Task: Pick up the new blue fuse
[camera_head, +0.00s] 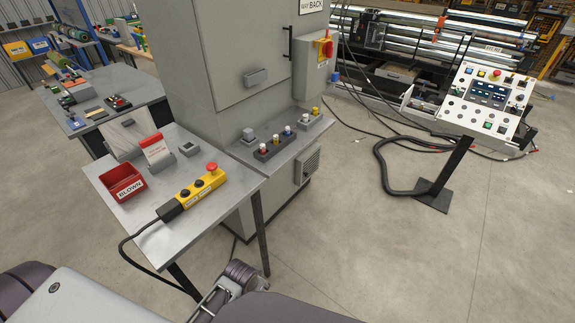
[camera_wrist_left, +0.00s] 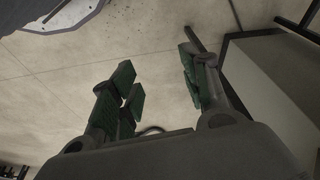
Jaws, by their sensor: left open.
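My left gripper (camera_wrist_left: 160,75) is open and empty in the left wrist view, with green pads and bare floor beyond. No fuse shows there. In the head view, grey jointed metal parts of mine show low in the middle, well below the ledge. My right gripper is not in view.
A steel side table (camera_head: 150,205) holds a red BLOWN bin (camera_head: 122,182), a red-and-white card stand (camera_head: 156,150) and a yellow button box (camera_head: 201,187). The tall grey cabinet (camera_head: 215,70) rises behind the ledge. A control panel (camera_head: 487,98) on a post stands right; floor before it is open.

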